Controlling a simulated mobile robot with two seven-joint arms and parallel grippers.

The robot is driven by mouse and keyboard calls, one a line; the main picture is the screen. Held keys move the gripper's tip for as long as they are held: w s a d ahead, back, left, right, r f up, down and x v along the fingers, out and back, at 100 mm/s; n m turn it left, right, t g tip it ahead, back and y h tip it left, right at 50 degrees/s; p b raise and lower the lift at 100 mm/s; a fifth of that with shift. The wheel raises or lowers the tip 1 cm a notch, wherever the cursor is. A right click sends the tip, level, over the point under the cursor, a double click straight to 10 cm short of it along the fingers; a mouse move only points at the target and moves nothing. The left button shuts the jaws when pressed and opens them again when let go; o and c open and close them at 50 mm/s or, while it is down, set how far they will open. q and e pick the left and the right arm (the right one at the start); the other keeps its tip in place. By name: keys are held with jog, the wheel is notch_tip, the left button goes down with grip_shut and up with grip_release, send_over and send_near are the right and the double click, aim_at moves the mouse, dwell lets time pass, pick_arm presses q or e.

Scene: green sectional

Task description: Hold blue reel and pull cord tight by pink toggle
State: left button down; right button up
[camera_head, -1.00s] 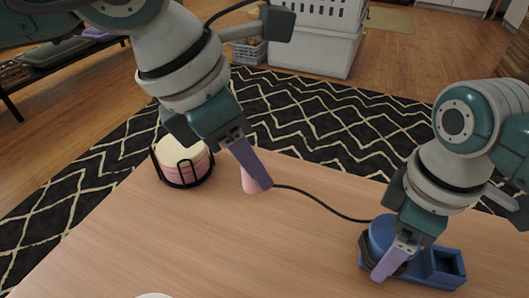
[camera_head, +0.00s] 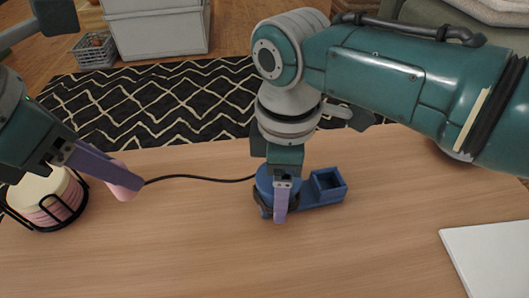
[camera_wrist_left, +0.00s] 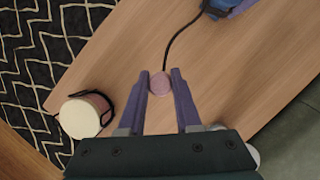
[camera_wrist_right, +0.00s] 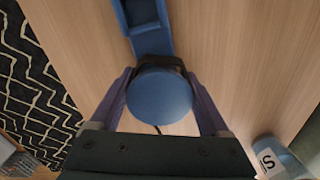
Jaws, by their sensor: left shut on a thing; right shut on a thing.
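The blue reel (camera_head: 265,182) sits on its blue base (camera_head: 318,196) on the table; its round top fills the middle of the right wrist view (camera_wrist_right: 159,96). My right gripper (camera_head: 281,212) is shut on the reel, one finger on each side. The pink toggle (camera_head: 122,186) is at the left, and my left gripper (camera_head: 128,184) is shut on it; its end also shows between the fingers in the left wrist view (camera_wrist_left: 160,84). The black cord (camera_head: 200,178) runs from the toggle to the reel with a slight curve.
A black wire holder (camera_head: 48,224) with pink and cream round pieces (camera_head: 40,200) stands at the left, close to my left gripper. A white flat object (camera_head: 490,262) lies at the right. The table's front middle is clear. A blue container (camera_wrist_right: 282,158) shows in the right wrist view.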

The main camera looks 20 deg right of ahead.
aim_at(129, 193)
pick_arm(q)
jog(key=shift+f, duration=2.4)
jog(key=shift+a, duration=1.3)
jog(key=shift+a, duration=0.1)
jog(key=shift+a, duration=0.8)
jog(key=shift+a, duration=0.35)
jog(key=shift+d, duration=0.1)
jog(key=shift+d, duration=0.95)
